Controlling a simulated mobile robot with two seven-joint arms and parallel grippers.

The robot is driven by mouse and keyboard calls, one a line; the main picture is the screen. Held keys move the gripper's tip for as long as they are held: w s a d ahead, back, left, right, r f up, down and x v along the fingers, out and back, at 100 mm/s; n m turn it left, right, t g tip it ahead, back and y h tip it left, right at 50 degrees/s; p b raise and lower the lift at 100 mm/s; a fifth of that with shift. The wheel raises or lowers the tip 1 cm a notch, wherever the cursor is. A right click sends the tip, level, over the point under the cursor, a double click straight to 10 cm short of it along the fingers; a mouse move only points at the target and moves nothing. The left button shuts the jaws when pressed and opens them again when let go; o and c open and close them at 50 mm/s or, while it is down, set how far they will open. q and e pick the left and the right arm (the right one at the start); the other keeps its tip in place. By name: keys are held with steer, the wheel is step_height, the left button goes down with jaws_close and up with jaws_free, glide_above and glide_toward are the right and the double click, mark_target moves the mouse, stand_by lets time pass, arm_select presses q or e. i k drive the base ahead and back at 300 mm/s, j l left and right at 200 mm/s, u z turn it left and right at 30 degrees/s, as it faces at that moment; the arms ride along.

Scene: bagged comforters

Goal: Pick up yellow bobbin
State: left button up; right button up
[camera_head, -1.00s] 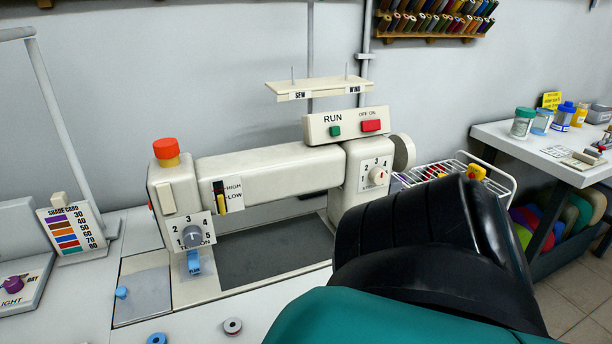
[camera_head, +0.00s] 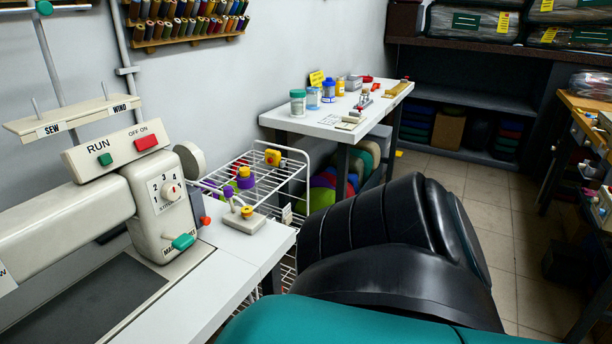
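No plain yellow bobbin can be picked out for certain. A small yellow item with a red part (camera_head: 272,157) sits at the back of the white wire cart (camera_head: 258,195). A yellow-and-purple piece (camera_head: 246,178) is nearer, at the front left of the cart. A small yellow knob or cap (camera_head: 247,212) is on a pale block at the right end of the sewing table (camera_head: 232,246). Neither gripper is in view. One of my own arms, black and teal, fills the lower middle and hides what lies behind it.
The sewing machine (camera_head: 60,222) stands at left. A white table (camera_head: 330,122) with jars (camera_head: 298,102) is behind the cart. A dark shelf (camera_head: 470,100) stands at the back. A wooden bench (camera_head: 585,112) lines the right. Tiled floor (camera_head: 480,190) is open between.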

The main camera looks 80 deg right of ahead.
mark_target(246, 213)
steer(key=l+z, duration=0.15)
steer(key=z, duration=1.75)
